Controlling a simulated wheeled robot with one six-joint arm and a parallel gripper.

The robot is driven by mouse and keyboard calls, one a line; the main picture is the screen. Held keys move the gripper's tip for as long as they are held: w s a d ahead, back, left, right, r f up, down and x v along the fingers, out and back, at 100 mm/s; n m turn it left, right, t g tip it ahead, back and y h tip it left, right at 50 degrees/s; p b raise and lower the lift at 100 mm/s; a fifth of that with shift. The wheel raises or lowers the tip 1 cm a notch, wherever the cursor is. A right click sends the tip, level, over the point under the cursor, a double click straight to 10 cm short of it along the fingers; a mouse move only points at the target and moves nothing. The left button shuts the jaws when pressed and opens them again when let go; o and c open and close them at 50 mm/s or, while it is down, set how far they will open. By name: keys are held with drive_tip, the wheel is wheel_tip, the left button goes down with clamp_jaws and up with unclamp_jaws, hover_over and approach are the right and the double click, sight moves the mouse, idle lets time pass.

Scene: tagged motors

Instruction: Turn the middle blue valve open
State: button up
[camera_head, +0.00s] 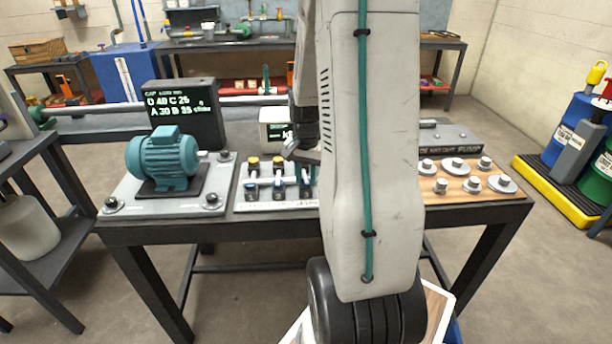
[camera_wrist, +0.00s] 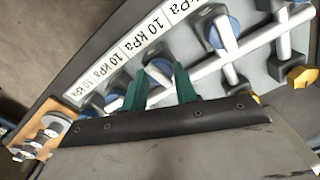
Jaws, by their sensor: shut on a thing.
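A row of blue valves runs along a pipe panel on the workbench. In the head view the left ones, such as the blue valve (camera_head: 251,190), show, and my arm hides the rest. In the wrist view my gripper's two green fingers (camera_wrist: 160,69) stand on either side of one blue valve (camera_wrist: 157,66) and are shut on it. Another blue valve (camera_wrist: 221,33) is to its upper right, and more lie to its lower left. White labels reading 10 kPa (camera_wrist: 130,44) run along the row. In the head view my fingers are hidden.
Yellow knobs (camera_head: 253,162) stand behind the blue valves. A teal motor (camera_head: 163,158) on a plate is at the left, before a dark display (camera_head: 188,112). Metal discs and bolts (camera_head: 458,166) sit on a wooden board at the right. White pipes cross the panel close to my fingers.

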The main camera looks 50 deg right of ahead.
sight(306, 180)
drive_tip(key=shift+m, duration=1)
drive_tip(key=shift+w, duration=0.1)
drive_tip(key=o, duration=1)
drive_tip(key=shift+c, duration=0.2)
drive_tip(key=shift+r, duration=0.1)
wheel_tip(306, 180, up, 8)
drive_tip(key=shift+f, duration=0.15)
